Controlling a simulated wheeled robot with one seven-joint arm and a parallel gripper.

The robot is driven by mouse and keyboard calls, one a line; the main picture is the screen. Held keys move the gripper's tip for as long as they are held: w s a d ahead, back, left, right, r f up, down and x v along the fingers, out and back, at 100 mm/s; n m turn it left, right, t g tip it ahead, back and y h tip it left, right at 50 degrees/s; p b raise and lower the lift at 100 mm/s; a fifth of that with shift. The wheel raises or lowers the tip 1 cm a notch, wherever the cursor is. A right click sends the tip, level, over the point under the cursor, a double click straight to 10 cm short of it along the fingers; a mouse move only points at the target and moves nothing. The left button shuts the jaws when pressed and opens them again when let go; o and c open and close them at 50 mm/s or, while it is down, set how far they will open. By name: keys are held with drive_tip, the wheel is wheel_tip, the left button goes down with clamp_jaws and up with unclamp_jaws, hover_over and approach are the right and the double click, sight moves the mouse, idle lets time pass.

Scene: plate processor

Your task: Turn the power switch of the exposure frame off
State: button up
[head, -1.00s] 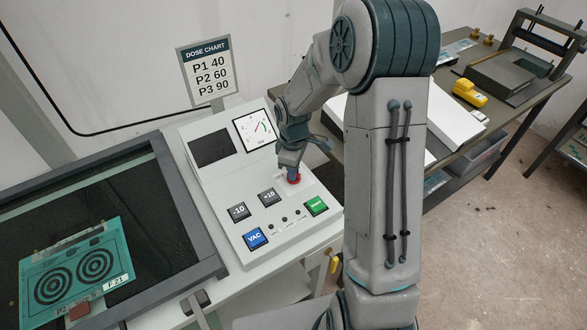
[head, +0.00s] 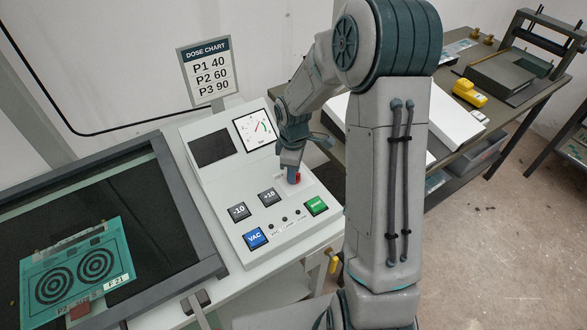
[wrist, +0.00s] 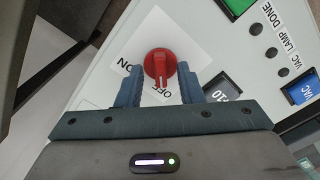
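The red power switch (wrist: 160,66) is a rotary knob on a white plate of the exposure frame's control panel (head: 231,222). In the wrist view its raised grip points down toward the OFF label (wrist: 163,92); the ON label (wrist: 123,69) lies to its left. The switch also shows small and red in the head view (head: 297,178). My gripper (wrist: 160,78) is at the switch, with one finger on each side of the knob. The fingers stand apart, with a gap around the narrow grip; firm contact is not visible.
The panel has a blue VAC button (head: 255,238), a green button (head: 316,205), -10 (head: 239,211) and +10 (head: 270,197) keys, a gauge (head: 255,131) and a dark display (head: 211,148). A dose chart (head: 207,71) stands behind. The dark exposure bed (head: 160,215) lies left.

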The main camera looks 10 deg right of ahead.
wheel_tip(320, 180, up, 14)
drive_tip(key=shift+b, duration=0.4)
idle(0.6)
drive_tip(key=s+r+m+t, duration=0.3)
drive_tip(key=s+m, duration=0.9)
drive_tip(key=s, duration=0.9)
drive_tip(key=shift+s+r+m, duration=0.3)
drive_tip(key=shift+r, duration=0.15)
